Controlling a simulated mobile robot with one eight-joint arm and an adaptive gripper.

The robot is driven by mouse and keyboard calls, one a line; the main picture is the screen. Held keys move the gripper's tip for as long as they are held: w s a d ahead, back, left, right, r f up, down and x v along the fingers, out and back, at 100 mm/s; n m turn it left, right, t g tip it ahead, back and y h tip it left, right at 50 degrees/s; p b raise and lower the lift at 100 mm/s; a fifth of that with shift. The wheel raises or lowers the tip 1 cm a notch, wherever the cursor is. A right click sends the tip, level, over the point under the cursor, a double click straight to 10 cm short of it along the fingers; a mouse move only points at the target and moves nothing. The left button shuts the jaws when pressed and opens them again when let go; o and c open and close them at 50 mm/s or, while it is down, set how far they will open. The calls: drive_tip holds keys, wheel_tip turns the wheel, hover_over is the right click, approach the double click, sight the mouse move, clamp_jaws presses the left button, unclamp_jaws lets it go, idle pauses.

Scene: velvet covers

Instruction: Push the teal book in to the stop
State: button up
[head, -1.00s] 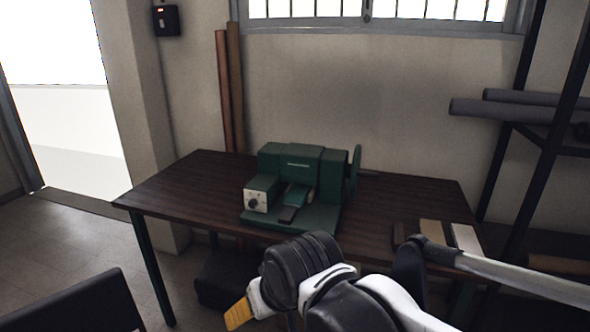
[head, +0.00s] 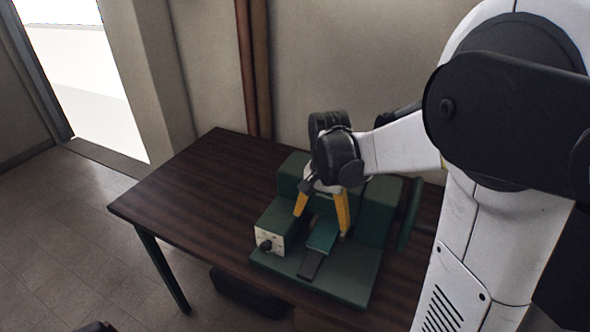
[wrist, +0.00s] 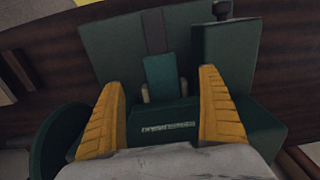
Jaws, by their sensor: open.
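The teal book (head: 322,237) lies flat on the green machine (head: 345,285), at the inner end of a dark grey strip (head: 310,264). In the wrist view the teal book (wrist: 162,74) shows in the middle, with small pale posts (wrist: 183,87) beside its inner end. My gripper (head: 321,225) is open, its yellow fingers pointing down over the machine. In the wrist view the fingers of my gripper (wrist: 160,78) stand left and right of the book with nothing between them gripped. I cannot tell whether the book touches a stop.
A pale panel with a dark knob (head: 268,242) is on the machine's left block. A green wheel (head: 409,215) stands at its right. The dark wooden table (head: 195,205) is bare to the left. Tall brown rolls (head: 253,70) lean on the wall behind.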

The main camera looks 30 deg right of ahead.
sight(320, 242)
drive_tip(key=shift+w+d, duration=0.3)
drive_tip(key=shift+d, duration=0.1)
drive_tip(key=shift+s+a, duration=0.1)
wheel_tip(320, 242, down, 11)
drive_tip(key=b, duration=0.4)
drive_tip(key=shift+r, duration=0.1)
drive_tip(key=c, duration=1.4)
